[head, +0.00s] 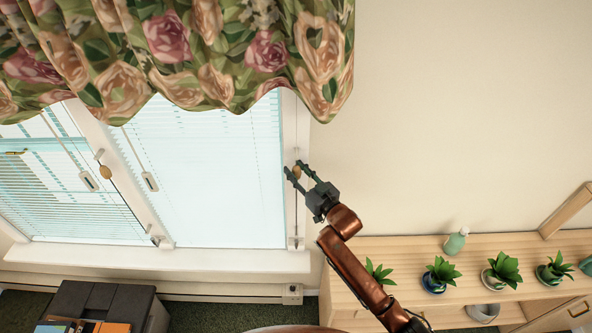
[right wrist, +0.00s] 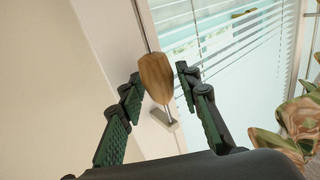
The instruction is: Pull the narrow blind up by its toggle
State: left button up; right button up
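A pale blind (head: 205,165) hangs down over the right window pane. Its wooden toggle (head: 296,171) hangs on a cord at the right window frame. My right gripper (head: 302,172) is open around the toggle in the head view. I cannot tell whether either finger touches it. My left gripper is not in view.
A second blind (head: 60,200) covers the left pane, with its own wooden toggle (head: 105,172). A floral valance (head: 200,50) hangs above. A windowsill (head: 150,258) runs below. A wooden sideboard (head: 400,248) with several potted plants stands at right. A dark printer-like box (head: 105,303) stands at lower left.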

jog(key=shift+c, duration=0.3)
grip_shut()
jog(key=shift+f, duration=0.1)
notch_tip(320, 180, down, 36)
jog(key=b, duration=1.9)
jog(key=shift+s+r, duration=0.1)
jog(key=shift+r, duration=0.1)
jog(key=shift+f, duration=0.1)
jog(key=shift+o, duration=0.3)
grip_release()
jog(key=shift+r, duration=0.2)
